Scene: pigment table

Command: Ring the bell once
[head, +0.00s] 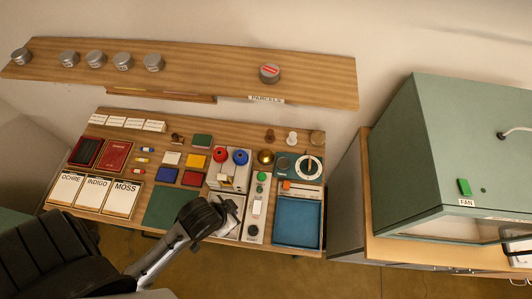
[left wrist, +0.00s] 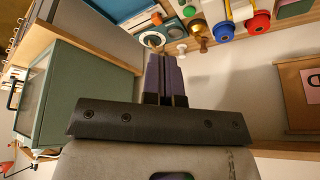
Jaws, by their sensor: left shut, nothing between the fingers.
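The bell (head: 265,157) is a small brass dome on the wooden table, right of the red and blue spools. It also shows near the top of the left wrist view (left wrist: 196,28), beyond the fingers. My left gripper (head: 232,208) is over the table, in front of the bell and apart from it. In the left wrist view its dark fingers (left wrist: 165,76) are together with nothing between them. My right gripper is in neither view.
A red spool (head: 221,154) and a blue spool (head: 240,157) stand left of the bell. A round dial (head: 315,170) is to its right. Stamps (head: 270,136) stand behind it. A green button (head: 262,176) is in front. A green fan hood (head: 430,150) is at the right.

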